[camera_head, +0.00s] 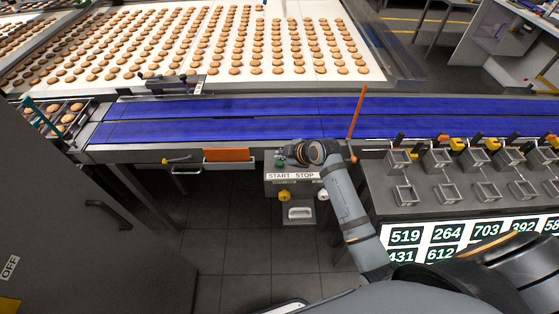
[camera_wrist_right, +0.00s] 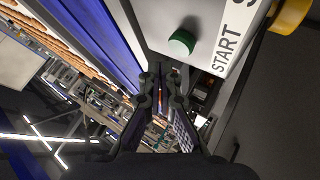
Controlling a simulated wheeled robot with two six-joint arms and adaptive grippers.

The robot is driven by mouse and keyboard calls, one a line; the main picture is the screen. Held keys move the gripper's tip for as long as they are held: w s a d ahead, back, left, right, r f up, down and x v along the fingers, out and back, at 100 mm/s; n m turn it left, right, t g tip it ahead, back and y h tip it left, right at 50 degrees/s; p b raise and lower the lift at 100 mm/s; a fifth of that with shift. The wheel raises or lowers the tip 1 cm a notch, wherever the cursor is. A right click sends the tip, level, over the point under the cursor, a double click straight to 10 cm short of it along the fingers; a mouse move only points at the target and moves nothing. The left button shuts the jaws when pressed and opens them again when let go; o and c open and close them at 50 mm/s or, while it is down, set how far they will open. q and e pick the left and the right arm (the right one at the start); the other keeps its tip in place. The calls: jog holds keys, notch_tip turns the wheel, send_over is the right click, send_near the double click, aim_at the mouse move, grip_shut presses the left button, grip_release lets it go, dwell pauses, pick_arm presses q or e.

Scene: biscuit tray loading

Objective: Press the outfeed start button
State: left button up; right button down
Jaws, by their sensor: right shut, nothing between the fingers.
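The outfeed control box (camera_head: 272,177) hangs at the front of the blue conveyor, with a label reading START STOP. Its green start button (camera_head: 279,164) sits above the word START, close to my right gripper (camera_head: 281,154). In the right wrist view the green button (camera_wrist_right: 182,42) stands out from the box's pale face (camera_wrist_right: 205,15). My right gripper (camera_wrist_right: 160,78) is shut and empty there, its fingertips just below the button in the picture and apart from it. My forearm and wrist hide the stop button's place in the head view. My left gripper is not in view.
The blue conveyor (camera_head: 250,107) runs behind the box, with biscuits on a white belt (camera_head: 330,72) beyond. An orange rod (camera_head: 357,115) stands right of my wrist. Small metal bins (camera_head: 437,160) and number displays are at right. A grey cabinet (camera_head: 60,210) is at left.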

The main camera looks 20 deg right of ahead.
aim_at(281, 164)
notch_tip(281, 164, up, 4)
jog(key=p, duration=0.3)
jog(key=shift+r, duration=0.25)
jog(key=shift+f, duration=0.15)
